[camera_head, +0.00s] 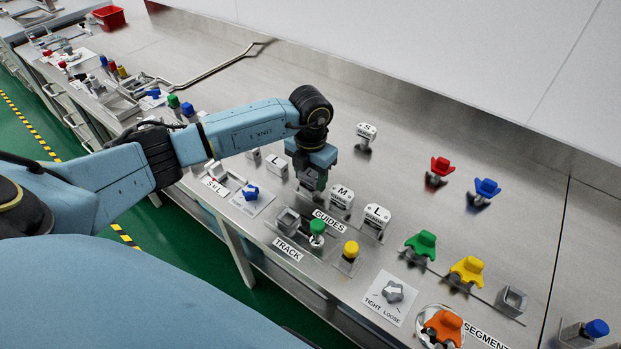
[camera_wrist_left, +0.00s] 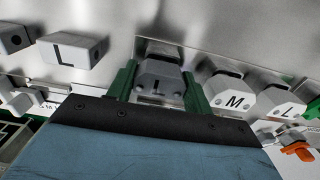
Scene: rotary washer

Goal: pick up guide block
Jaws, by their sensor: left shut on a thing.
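My left gripper (camera_head: 311,176) points down over the steel bench. Another block marked L (camera_head: 277,165) stands to the left. I cannot tell whether the held block touches the bench. My right gripper is not in view.
A block marked S (camera_head: 366,132) stands alone farther back. In front are a green knob (camera_head: 317,228) and a yellow knob (camera_head: 351,250). Red (camera_head: 440,168), blue (camera_head: 486,189), green and yellow segment pieces stand at the right. The bench behind the gripper is mostly clear.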

